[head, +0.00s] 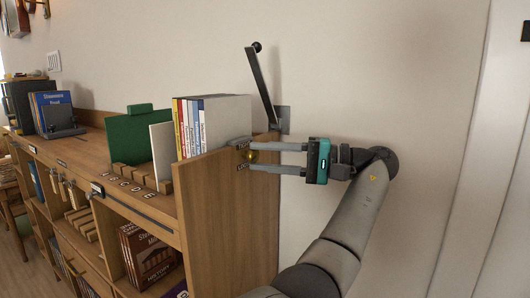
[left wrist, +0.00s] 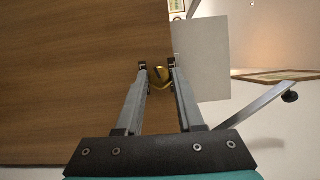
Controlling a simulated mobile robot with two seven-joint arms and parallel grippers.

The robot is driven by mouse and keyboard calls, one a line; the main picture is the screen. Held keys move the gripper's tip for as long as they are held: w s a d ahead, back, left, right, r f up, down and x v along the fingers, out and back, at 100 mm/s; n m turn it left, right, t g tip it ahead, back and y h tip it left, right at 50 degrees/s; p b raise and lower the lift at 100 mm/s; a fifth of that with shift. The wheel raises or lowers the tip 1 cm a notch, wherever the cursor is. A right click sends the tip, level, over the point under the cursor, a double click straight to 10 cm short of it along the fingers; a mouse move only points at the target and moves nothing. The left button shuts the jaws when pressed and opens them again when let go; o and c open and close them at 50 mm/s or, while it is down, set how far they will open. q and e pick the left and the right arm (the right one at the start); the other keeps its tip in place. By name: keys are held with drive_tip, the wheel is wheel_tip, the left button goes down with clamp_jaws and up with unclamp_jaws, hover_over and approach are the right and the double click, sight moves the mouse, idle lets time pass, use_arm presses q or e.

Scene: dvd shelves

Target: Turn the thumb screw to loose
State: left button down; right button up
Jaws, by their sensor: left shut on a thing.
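The thumb screw (head: 249,156) is a small brass-coloured knob on the wooden end panel of the shelf. It also shows in the left wrist view (left wrist: 161,78), with a dark mark across its face. My left gripper (head: 243,156) reaches the panel from the right, one finger above the screw and one below. In the left wrist view its fingertips (left wrist: 157,65) lie on both sides of the screw, shut on it. Small lettering is by the screw, partly hidden by the fingers. My right gripper is not in view.
A green panel (head: 128,139) stands farther left. A dark lever (head: 262,85) on a grey plate rises behind my gripper by the wall. The wall to the right is bare.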

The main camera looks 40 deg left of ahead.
use_arm(q)
drive_tip(key=n, duration=0.1)
drive_tip(key=n+h+p, duration=0.1)
drive_tip(key=n+t, duration=0.1)
drive_tip(key=n, duration=0.1)
drive_tip(key=shift+r+h+p, duration=0.25)
drive_tip(key=shift+h+p, duration=0.05)
drive_tip(key=shift+p, duration=0.05)
drive_tip(key=n+t+p, duration=0.1)
drive_tip(key=n, duration=0.2)
drive_tip(key=shift+t+h, duration=0.3)
drive_tip(key=shift+s+n+t+p, duration=0.1)
drive_tip(key=shift+n+t+p, duration=0.3)
drive_tip(key=shift+n+t, duration=0.6)
drive_tip(key=shift+r+n+t, duration=0.1)
drive_tip(key=shift+n+t, duration=0.2)
drive_tip(key=shift+n, duration=0.7)
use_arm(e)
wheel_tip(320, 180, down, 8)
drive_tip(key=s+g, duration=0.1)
use_arm(q)
drive_tip(key=c, duration=0.5)
unclamp_jaws()
drive_tip(key=shift+s, duration=0.1)
drive_tip(key=shift+c, duration=0.2)
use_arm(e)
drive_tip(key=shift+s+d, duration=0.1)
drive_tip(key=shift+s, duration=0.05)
